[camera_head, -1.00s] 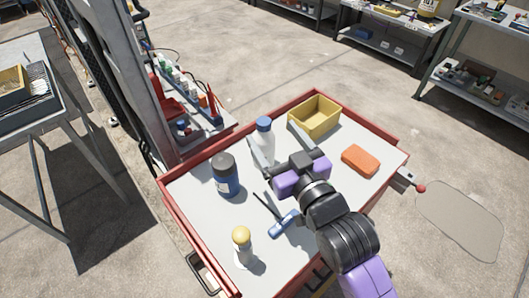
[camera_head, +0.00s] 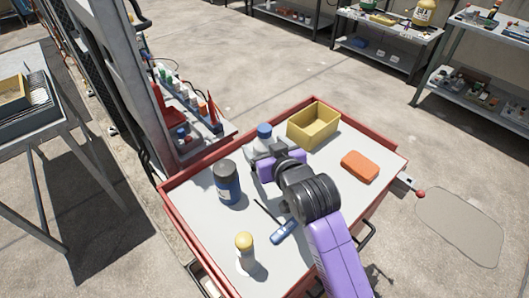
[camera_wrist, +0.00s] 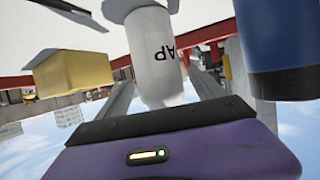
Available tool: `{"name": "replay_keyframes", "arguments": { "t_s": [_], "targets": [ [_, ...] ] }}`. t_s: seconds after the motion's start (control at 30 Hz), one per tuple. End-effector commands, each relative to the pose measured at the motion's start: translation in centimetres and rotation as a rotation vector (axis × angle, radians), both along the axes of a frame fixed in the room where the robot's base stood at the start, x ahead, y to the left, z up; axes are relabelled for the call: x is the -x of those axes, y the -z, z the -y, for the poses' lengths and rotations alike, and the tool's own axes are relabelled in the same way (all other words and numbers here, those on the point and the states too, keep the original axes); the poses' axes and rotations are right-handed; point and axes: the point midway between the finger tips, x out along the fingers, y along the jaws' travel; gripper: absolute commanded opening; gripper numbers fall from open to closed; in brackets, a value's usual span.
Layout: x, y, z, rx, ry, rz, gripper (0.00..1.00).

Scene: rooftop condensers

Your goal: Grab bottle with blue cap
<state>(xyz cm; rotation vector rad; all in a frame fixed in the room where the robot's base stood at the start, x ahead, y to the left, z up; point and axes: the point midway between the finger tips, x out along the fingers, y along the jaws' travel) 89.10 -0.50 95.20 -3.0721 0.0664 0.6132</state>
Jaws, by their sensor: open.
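The white bottle with the blue cap (camera_head: 264,130) stands upright near the back edge of the cart top, left of the yellow bin. My gripper (camera_head: 263,147) is at this bottle, low and level, and partly hides its body. In the wrist view, which is upside down, the white bottle (camera_wrist: 156,55) with dark letters stands between the two grey fingers (camera_wrist: 160,88). The fingers are open, one on each side of it. I cannot tell whether either finger touches it.
A dark blue bottle with a black cap (camera_head: 227,182) stands close by on the left. A yellow bin (camera_head: 314,125) is at right, an orange sponge (camera_head: 360,166) beyond my arm. A blue-handled tool (camera_head: 284,231) and yellow-capped bottle (camera_head: 245,252) are nearer. The red-rimmed cart (camera_head: 195,245) holds them.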

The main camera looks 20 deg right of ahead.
Motion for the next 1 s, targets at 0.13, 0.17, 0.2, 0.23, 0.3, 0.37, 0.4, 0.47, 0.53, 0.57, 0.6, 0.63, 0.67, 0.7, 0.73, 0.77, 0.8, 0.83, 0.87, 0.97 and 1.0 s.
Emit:
{"name": "replay_keyframes", "arguments": {
  "t_s": [0.13,0.17,0.2,0.23,0.3,0.37,0.4,0.47,0.53,0.57,0.6,0.63,0.67,0.7,0.73,0.77,0.8,0.83,0.87,0.97,1.0],
  "targets": [
    [-1.9,0.7,0.0,0.0,0.0,0.001,0.79],
    [-2.2,0.8,0.0,0.0,-0.001,0.001,0.79],
    [-2.4,1.0,0.0,0.0,-0.001,0.001,0.79],
    [-2.5,1.0,0.0,0.0,-0.001,0.001,0.79],
    [-2.7,1.2,0.0,0.0,-0.001,0.001,0.79],
    [-2.7,1.2,0.0,0.0,-0.001,0.001,0.79],
    [-2.7,1.2,0.0,0.0,-0.001,0.001,0.79],
    [-2.7,1.2,0.0,0.0,-0.001,0.001,0.79],
    [-2.7,1.1,0.0,0.0,-0.001,0.001,0.71],
    [-2.7,1.1,0.0,0.0,-0.001,0.001,0.65],
    [-2.6,1.1,0.0,0.0,-0.001,0.001,0.57],
    [-2.6,1.1,0.0,0.0,-0.001,0.001,0.51],
    [-2.6,1.1,0.0,0.0,-0.001,0.001,0.45],
    [-2.6,1.1,0.0,0.0,-0.001,0.001,0.37],
    [-2.6,1.1,0.0,0.0,-0.001,0.001,0.31],
    [-2.6,1.1,0.0,0.0,-0.001,0.001,0.26],
    [-2.6,1.1,0.0,0.0,-0.001,0.001,0.18],
    [-2.6,1.1,0.0,0.0,-0.001,0.001,0.12],
    [-2.6,1.1,0.0,0.0,-0.001,0.001,0.06],
    [-2.7,1.0,0.0,0.0,-0.001,0.004,0.0],
    [-2.7,1.0,0.0,0.0,-0.001,0.004,0.0]
  ]
}}
